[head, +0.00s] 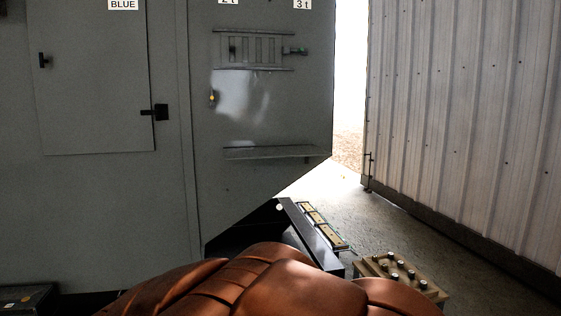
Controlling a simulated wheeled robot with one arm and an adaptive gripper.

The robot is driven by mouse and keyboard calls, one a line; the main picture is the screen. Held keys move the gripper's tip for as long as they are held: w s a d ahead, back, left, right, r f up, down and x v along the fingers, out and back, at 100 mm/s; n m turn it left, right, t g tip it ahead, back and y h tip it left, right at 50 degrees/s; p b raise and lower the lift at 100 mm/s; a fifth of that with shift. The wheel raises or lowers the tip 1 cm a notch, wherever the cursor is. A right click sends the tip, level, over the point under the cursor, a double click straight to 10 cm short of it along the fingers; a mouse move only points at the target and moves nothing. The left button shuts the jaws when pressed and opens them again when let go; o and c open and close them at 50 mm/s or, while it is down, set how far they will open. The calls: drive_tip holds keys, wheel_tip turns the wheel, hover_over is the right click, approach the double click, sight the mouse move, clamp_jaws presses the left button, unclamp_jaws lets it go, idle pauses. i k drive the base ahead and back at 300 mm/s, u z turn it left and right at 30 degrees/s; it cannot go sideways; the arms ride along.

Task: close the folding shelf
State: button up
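A grey folding shelf (275,152) is low on the grey cabinet panel in the head view. It shows as a thin, nearly level ledge, with a small bracket-like piece under its right part. It looks folded out, and I see nothing lying on it. My gripper is not in view, so its place relative to the shelf cannot be told.
Above the shelf is a slatted rack (262,50) with a small green-and-black piece (296,51). A cabinet door (95,90) with a black latch is at left. A long dark beam (312,238) and a tray with knobs (400,275) are low right. Floor beyond is clear.

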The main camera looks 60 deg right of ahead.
sight(306, 150)
drive_tip(key=z, duration=1.75)
drive_tip(key=i, duration=2)
drive_tip(key=z, duration=0.35)
